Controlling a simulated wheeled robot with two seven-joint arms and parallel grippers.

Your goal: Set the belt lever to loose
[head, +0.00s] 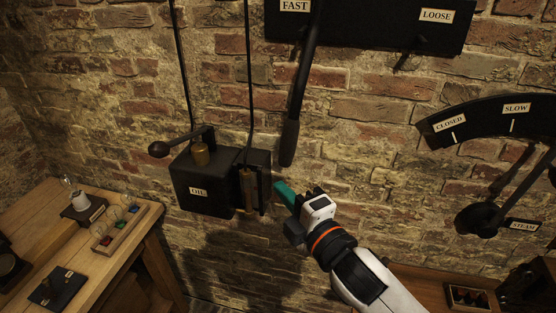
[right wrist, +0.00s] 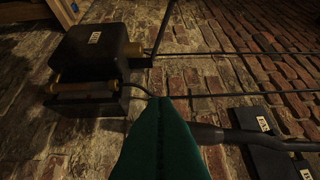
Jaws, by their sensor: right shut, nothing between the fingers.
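The belt lever (head: 299,90) is a long dark bar with a thick grip at its lower end. It hangs nearly straight down from the black plate (head: 360,33), under the FAST label (head: 295,6); the LOOSE label (head: 437,15) is to its right. My right gripper (head: 281,188), with green fingers, is shut and empty just below the lever's grip. In the right wrist view the fingers (right wrist: 170,120) partly cover the end of the lever (right wrist: 240,137); I cannot tell whether they touch it. My left gripper is out of view.
A black box labelled OIL (head: 205,185) with a ball-ended handle is on the brick wall left of my right gripper. A CLOSED/SLOW quadrant (head: 485,119) with a steam lever is at the right. A wooden table (head: 125,257) with small parts stands at the left.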

